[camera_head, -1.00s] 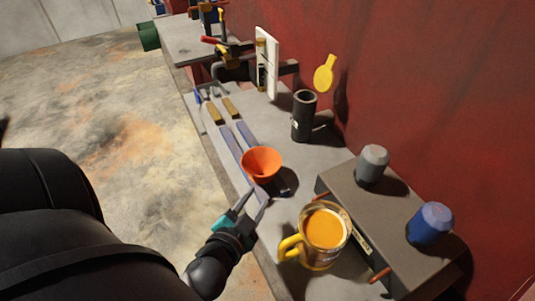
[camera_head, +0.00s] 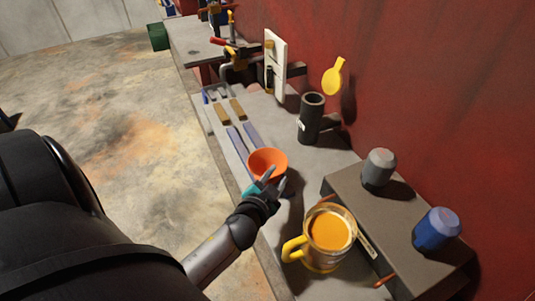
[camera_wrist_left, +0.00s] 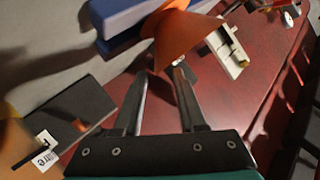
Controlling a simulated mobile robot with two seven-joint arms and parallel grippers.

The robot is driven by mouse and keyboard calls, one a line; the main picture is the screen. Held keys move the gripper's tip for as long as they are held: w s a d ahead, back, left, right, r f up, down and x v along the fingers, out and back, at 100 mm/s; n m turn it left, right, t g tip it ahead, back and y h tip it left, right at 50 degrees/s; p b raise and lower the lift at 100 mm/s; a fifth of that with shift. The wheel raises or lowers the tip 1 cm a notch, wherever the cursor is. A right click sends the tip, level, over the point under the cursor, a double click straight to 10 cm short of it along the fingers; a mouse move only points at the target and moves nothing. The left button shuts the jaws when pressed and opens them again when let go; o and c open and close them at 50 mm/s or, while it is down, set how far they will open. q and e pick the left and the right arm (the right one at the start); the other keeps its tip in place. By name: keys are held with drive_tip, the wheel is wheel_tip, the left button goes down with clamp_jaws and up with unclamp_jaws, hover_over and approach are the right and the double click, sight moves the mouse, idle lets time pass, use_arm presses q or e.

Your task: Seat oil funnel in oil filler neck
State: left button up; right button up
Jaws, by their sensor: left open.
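The orange oil funnel (camera_head: 268,162) sits wide mouth up over the grey bench, near its left edge. In the left wrist view, part of the funnel (camera_wrist_left: 182,38) shows just beyond the fingertips. My left gripper (camera_head: 272,179) is open at the near side of the funnel and overlaps its lower part in the head view. In the wrist view its fingers (camera_wrist_left: 163,72) are apart with nothing clearly between them; I cannot tell whether they touch the funnel. A dark upright open tube (camera_head: 310,118), apparently the oil filler neck, stands behind and right of the funnel. My right gripper is not in view.
A yellow-handled jug of orange liquid (camera_head: 329,232) stands close right of my left gripper. Right of it is a dark raised block (camera_head: 398,218) bearing a grey cap (camera_head: 379,168) and a blue cap (camera_head: 437,231). Blue bars lie beyond the funnel. A red wall bounds the right.

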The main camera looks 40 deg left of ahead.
sight(280, 171)
use_arm(q)
drive_tip(key=x, duration=0.4)
drive_tip(key=shift+f, duration=0.1)
clamp_jaws()
idle(0.5)
